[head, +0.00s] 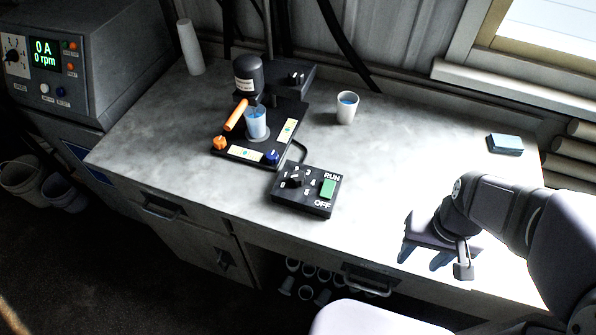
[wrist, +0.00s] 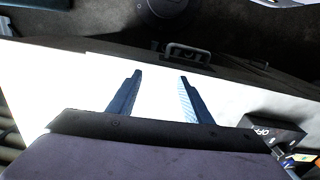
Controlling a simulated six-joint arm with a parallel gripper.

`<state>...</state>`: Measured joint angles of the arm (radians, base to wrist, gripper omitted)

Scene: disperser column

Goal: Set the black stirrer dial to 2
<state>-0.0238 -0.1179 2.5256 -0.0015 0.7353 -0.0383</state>
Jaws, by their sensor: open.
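The black stirrer dial (head: 293,182) sits on the left part of a black control box (head: 304,209) near the front of the bench, with numbers printed around it. I cannot tell which number it points to. A green switch (head: 328,188) marked RUN and OFF is on the same box. In the wrist view the box (wrist: 272,133) shows at the lower right edge, and the dial is not visible there. My gripper (head: 425,258) is open and empty over the bench's front right, well to the right of the box; it also shows in the wrist view (wrist: 160,76).
The disperser stand (head: 250,155) with a beaker (head: 257,122) and an orange handle (head: 236,114) is behind the box. A white cup (head: 347,108) and a blue sponge-like block (head: 505,144) stand farther back. The bench between box and gripper is clear.

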